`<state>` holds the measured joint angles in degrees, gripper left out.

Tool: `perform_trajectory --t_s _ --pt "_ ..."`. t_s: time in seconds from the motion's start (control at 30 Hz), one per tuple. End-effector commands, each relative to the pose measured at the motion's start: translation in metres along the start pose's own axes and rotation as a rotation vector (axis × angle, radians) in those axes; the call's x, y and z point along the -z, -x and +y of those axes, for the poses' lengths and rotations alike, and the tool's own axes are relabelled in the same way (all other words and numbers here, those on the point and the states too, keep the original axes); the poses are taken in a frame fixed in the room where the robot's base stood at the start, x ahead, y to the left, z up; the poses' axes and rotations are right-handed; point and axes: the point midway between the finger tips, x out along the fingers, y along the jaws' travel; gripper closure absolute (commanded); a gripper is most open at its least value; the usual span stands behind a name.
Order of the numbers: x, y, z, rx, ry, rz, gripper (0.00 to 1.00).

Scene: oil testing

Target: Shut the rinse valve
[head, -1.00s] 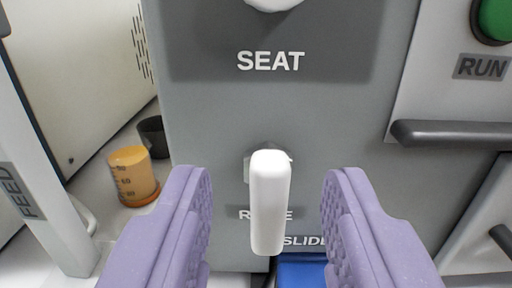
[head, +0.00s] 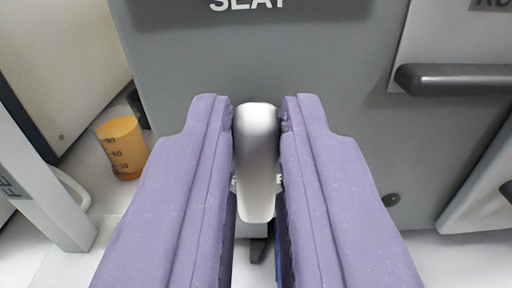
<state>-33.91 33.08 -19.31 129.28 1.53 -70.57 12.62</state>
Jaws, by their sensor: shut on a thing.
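The rinse valve's white lever (head: 257,150) stands out from the grey panel, in the middle of the head view, with its long side up and down. My gripper (head: 258,120) has its two purple fingers closed on the lever's sides. The fingers hide the lever's mount and the label below it.
The grey panel (head: 190,60) with the SEAT label fills the space behind. A dark bar handle (head: 455,78) juts out at the right. An orange measuring cup (head: 122,146) stands at the left, beside a white post (head: 42,170).

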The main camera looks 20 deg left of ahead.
Motion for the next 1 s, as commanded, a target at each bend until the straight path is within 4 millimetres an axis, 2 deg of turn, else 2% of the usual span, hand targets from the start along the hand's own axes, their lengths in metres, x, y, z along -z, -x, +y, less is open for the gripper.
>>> perform_trajectory --t_s 0.27,1.0 --pt "-0.004 -0.001 0.005 -0.002 -0.178 0.005 1.0" --pt "-0.007 -0.001 0.018 -0.002 -0.877 0.003 1.0"
